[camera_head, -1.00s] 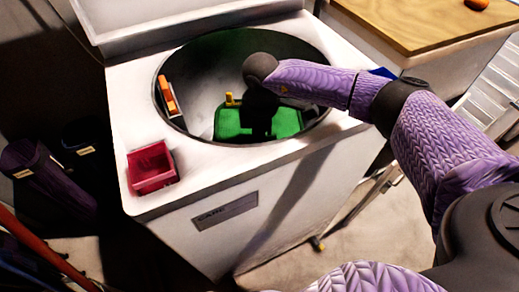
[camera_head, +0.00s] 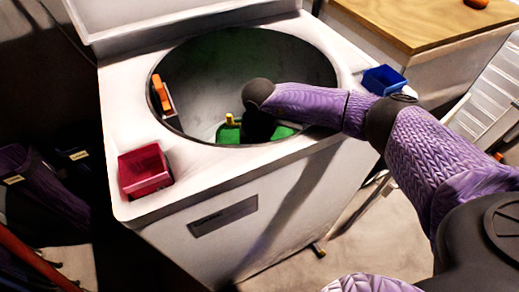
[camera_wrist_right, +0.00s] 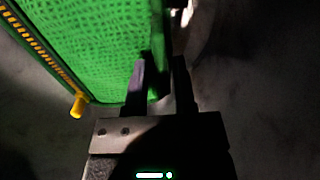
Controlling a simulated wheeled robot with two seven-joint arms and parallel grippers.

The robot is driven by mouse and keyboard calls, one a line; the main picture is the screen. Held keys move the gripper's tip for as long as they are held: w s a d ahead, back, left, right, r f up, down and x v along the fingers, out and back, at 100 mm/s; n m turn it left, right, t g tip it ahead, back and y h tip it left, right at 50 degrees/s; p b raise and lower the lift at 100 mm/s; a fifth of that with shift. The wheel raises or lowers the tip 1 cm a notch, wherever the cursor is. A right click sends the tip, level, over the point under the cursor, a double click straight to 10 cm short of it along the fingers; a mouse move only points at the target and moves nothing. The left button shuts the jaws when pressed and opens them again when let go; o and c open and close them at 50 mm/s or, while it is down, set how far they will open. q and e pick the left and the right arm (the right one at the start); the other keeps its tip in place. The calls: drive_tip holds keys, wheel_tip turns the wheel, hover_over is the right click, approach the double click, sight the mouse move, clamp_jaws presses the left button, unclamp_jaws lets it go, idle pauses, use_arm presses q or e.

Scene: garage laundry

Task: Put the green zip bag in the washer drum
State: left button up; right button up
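The green zip bag (camera_head: 229,134) with its yellow zip pull shows in the head view at the front of the washer drum (camera_head: 205,95), partly hidden by the front rim and my right arm. My right gripper (camera_head: 258,130) reaches down through the round opening, its fingers dark and hard to see there. In the right wrist view my right gripper (camera_wrist_right: 160,82) has its fingers on both sides of the edge of the bag (camera_wrist_right: 95,45) and appears shut on it. The yellow zip runs along the bag's left side. My left gripper is not in view.
A red bin (camera_head: 144,171) sits at the washer top's front left corner, a blue bin (camera_head: 384,80) at its right. An orange and white item (camera_head: 163,97) is at the opening's left edge. A wooden-topped cabinet (camera_head: 425,22) stands at right.

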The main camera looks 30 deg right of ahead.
drive_tip(key=shift+o, duration=0.8)
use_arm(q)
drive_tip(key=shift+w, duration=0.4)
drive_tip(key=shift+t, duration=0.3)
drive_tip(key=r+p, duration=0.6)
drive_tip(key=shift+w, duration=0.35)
use_arm(e)
wheel_tip(320, 180, up, 13)
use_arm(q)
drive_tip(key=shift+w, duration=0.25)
use_arm(e)
drive_tip(key=shift+r, duration=0.15)
